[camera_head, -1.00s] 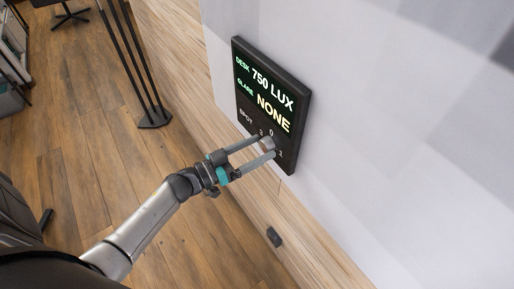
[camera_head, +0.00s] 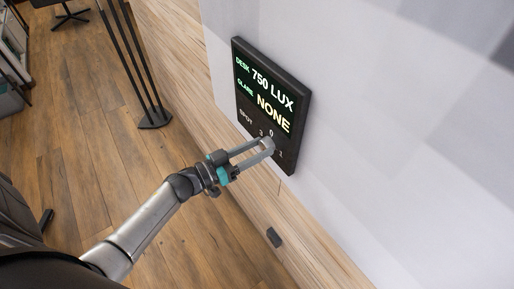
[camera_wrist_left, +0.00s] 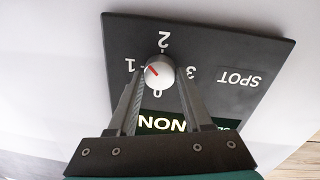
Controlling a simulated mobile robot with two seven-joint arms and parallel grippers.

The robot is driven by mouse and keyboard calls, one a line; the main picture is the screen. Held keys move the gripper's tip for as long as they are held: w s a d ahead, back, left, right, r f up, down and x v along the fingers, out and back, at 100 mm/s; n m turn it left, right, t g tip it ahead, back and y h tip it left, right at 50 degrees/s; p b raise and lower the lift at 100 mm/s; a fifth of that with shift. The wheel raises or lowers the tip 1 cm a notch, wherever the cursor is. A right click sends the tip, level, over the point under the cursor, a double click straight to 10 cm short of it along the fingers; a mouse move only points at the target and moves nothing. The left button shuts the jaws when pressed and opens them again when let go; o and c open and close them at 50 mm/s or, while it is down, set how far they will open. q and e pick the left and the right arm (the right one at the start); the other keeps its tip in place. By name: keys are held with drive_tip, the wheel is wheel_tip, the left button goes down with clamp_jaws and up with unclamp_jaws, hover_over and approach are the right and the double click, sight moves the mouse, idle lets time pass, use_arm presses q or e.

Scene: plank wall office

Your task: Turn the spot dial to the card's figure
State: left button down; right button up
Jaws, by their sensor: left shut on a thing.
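The spot dial (camera_wrist_left: 160,74) is a small pale round knob with a red mark, on a black wall panel (camera_head: 241,72). In the left wrist view the panel appears upside down, with figures 0, 1, 2 and 3 around the dial. The red mark lies on the dial's left side, towards the 1. My left gripper (camera_head: 269,146) reaches the panel's lower part and is shut on the dial, one finger on each side; its fingertips also show in the wrist view (camera_wrist_left: 161,78). In the head view the fingers partly hide the dial. No card is visible. My right gripper is out of view.
The panel shows "DESK 750 LUX" and "GLARE NONE" above the "SPOT" label. A small dark box (camera_head: 274,237) sits on the wooden wall strip below. A black stand (camera_head: 152,118) stands on the plank floor at upper left. The wall right of the panel is bare.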

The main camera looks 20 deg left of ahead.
use_arm(q)
drive_tip(key=shift+m, duration=1.4)
drive_tip(key=m, duration=0.3)
drive_tip(key=shift+s+m+p, duration=0.1)
drive_tip(key=shift+m+p, duration=0.2)
drive_tip(key=shift+p, duration=0.1)
drive_tip(key=m, duration=0.3)
drive_tip(key=shift+d+y, duration=0.1)
drive_tip(key=shift+y, duration=0.2)
drive_tip(key=m, duration=0.3)
drive_tip(key=shift+m, duration=0.4)
drive_tip(key=m+b, duration=0.1)
drive_tip(key=m, duration=0.2)
drive_tip(key=shift+m, duration=0.3)
drive_tip(key=m, duration=0.1)
drive_tip(key=m+b, duration=0.1)
drive_tip(key=shift+s+d+f+m+y, duration=0.1)
drive_tip(key=shift+f+m+y, duration=0.05)
drive_tip(key=shift+m+y, duration=0.2)
drive_tip(key=m+b, duration=0.3)
drive_tip(key=m, duration=0.3)
drive_tip(key=shift+b, duration=0.3)
